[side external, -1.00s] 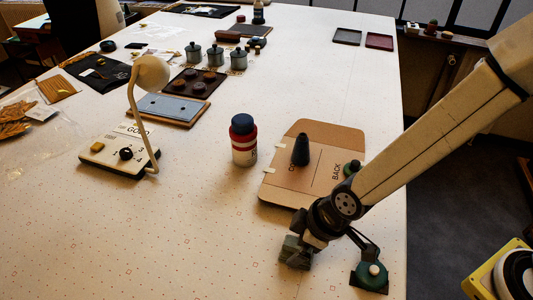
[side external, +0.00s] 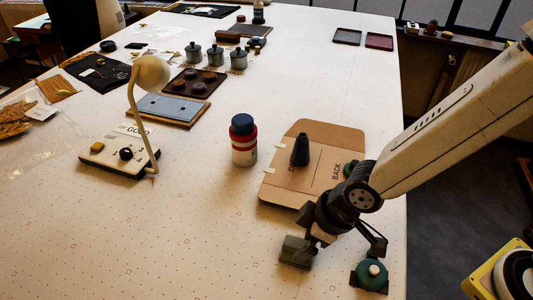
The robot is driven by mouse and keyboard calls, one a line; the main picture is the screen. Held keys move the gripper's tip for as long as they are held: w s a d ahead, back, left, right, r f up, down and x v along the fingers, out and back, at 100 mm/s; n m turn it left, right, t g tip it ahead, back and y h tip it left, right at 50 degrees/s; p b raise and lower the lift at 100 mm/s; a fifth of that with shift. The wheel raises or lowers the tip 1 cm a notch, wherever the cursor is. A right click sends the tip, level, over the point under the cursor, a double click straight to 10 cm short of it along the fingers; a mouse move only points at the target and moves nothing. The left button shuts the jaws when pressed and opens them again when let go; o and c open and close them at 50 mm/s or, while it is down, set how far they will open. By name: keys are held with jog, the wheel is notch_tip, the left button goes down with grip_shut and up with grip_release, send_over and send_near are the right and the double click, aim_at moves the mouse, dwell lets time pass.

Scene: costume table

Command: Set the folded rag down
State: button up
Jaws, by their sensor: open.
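The folded rag (side external: 295,251) is a small grey-green block near the front right of the white table (side external: 190,240). It appears to rest on the table top. My gripper (side external: 308,246) is open at the rag's upper right side, with its fingers just above or beside it. Whether a finger still touches the rag cannot be told at this size.
A green round object with a pale knob (side external: 371,275) stands close to the right of my gripper. A red-and-white jar (side external: 243,140) stands farther left. The table's front left is clear.

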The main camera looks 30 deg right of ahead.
jog(key=shift+v, duration=2.6)
